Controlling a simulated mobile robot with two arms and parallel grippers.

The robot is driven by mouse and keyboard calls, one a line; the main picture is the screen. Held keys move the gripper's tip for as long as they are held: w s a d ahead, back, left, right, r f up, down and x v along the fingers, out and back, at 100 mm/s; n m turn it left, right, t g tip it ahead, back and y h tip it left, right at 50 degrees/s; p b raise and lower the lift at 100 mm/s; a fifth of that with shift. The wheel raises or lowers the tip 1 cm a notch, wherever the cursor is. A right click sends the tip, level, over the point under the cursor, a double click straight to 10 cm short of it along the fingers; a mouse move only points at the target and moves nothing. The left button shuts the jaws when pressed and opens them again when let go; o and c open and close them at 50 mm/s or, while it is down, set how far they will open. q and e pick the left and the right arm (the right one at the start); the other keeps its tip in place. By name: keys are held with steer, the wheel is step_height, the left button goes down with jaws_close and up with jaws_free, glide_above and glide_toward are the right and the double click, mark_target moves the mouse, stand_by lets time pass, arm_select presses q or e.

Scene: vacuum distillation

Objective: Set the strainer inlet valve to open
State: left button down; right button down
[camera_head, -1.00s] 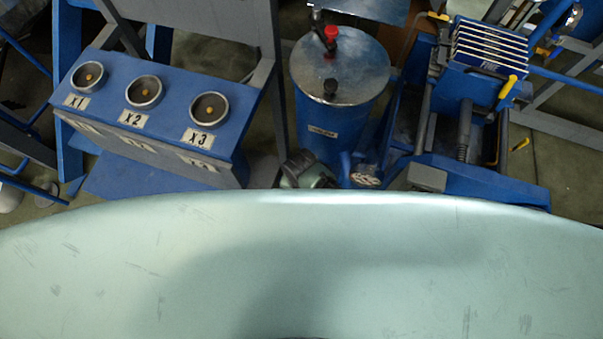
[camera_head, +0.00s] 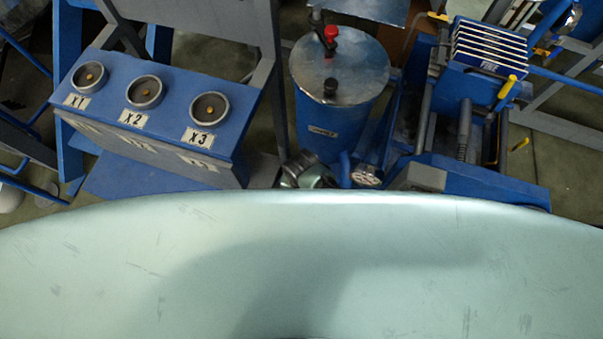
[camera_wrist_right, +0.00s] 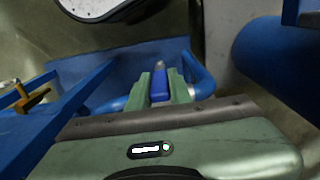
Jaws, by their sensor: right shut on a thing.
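In the right wrist view my right gripper (camera_wrist_right: 161,82) has its two pale green fingers closed on a small blue lever handle (camera_wrist_right: 160,92), one finger on each side. The handle looks like that of the strainer inlet valve, but no label on it can be read. The valve body is hidden behind the gripper. In the head view only part of my right wrist and gripper (camera_head: 303,170) shows, low in front of a blue drum (camera_head: 327,115) with a metal lid. My left gripper is in neither view.
A blue panel (camera_head: 165,128) with gauges X1, X2 and X3 stands left. A blue machine with a ribbed top (camera_head: 488,50) stands right of the drum. Blue pipes (camera_wrist_right: 200,75) run close around my right fingers. A brass-coloured handle (camera_wrist_right: 30,98) is at the left.

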steer(key=shift+d, duration=0.1)
stand_by(0.8)
steer(key=shift+s+d+p, duration=0.1)
steer(key=shift+p, duration=0.2)
steer(key=d+y, duration=0.1)
steer(key=s+d+f+t+y, duration=0.1)
steer(key=y, duration=0.1)
steer(key=d+y, duration=0.1)
steer(key=y, duration=0.1)
steer(key=shift+s+d+f+t, duration=0.15)
steer(key=shift+d+t, duration=0.15)
steer(key=shift+t, duration=0.1)
steer(key=c, duration=1.3)
jaws_free()
steer(key=shift+r, duration=0.2)
